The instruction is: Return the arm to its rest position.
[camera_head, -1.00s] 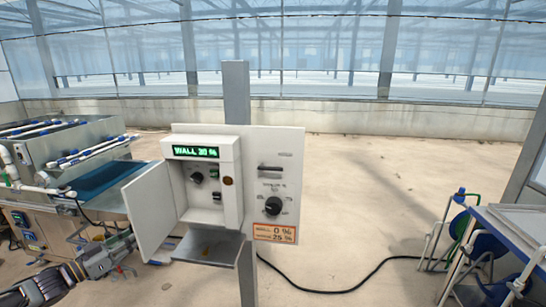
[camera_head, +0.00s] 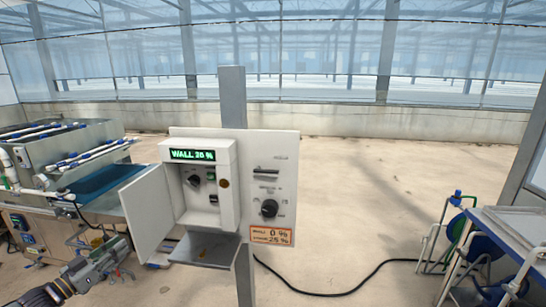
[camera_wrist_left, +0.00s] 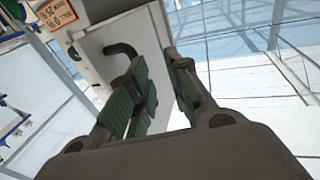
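My left gripper (camera_head: 112,258) is at the lower left of the head view, left of and below the open door of the control box (camera_head: 218,202). In the left wrist view its two green-padded fingers (camera_wrist_left: 155,80) stand apart with nothing between them. Behind them are a pale panel and a dark bent handle (camera_wrist_left: 120,48), apart from the fingers as far as I can tell. The control box has a lit green display (camera_head: 193,155) reading WALL and a percentage, seemingly 30. My right gripper is in neither view.
The box's white door (camera_head: 148,215) hangs open to the left, with a grey flap (camera_head: 205,250) below. A seeder machine (camera_head: 65,165) stands at the left. A metal table (camera_head: 520,225) with hoses is at the right. A black cable (camera_head: 330,292) crosses the otherwise clear floor.

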